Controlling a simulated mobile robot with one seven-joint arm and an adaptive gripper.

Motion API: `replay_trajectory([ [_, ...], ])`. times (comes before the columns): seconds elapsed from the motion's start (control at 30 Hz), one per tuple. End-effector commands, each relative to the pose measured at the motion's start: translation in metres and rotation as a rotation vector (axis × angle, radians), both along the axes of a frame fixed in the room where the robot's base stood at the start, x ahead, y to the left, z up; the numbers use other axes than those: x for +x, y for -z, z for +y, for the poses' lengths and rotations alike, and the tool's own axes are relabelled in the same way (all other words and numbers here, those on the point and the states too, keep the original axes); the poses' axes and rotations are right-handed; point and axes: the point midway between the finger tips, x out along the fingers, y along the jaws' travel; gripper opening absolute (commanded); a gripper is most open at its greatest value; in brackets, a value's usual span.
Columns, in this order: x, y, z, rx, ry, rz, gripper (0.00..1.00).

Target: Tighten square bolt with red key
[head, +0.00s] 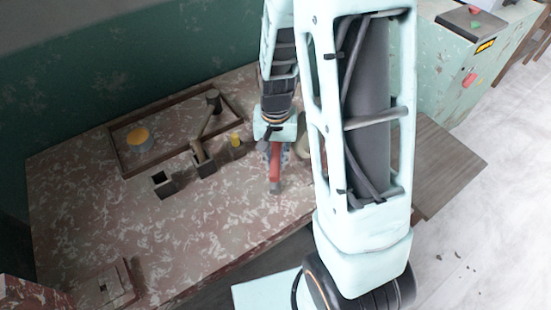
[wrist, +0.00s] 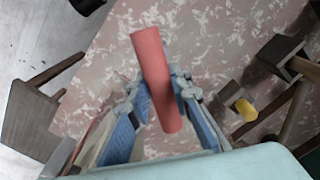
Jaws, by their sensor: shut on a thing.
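The red key (wrist: 155,75) shows in the wrist view as a red bar between the blue-padded fingers of my gripper (wrist: 160,98), which is shut on it. In the head view the key (head: 275,165) hangs from my gripper (head: 275,146) over the right part of the table, with its lower end near the tabletop; I cannot tell whether it touches. The square bolt cannot be made out for certain. A square plate (head: 98,290) with a small dark spot lies at the table's near left corner and may bear it.
The marbled table (head: 200,225) is clear in its middle. Two dark square holders (head: 163,185) (head: 204,166) and a yellow-topped piece (head: 236,140) stand left of my gripper. Behind is a wooden tray (head: 121,160) with a yellow round thing (head: 139,139). My arm hides the table's right side.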

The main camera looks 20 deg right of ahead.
Motion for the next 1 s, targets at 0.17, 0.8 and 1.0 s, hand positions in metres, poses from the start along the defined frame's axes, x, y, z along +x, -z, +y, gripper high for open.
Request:
replay_trajectory([
  [0.17, -0.0002, -0.0007, 0.0001, 0.0, 0.117, 0.0, 0.0],
  [0.8, -0.0003, -0.0008, -0.0001, -0.001, 0.431, 0.001, 0.0],
  [1.0, -0.0002, -0.0001, -0.0002, 0.0, 0.435, 0.0, 0.0],
])
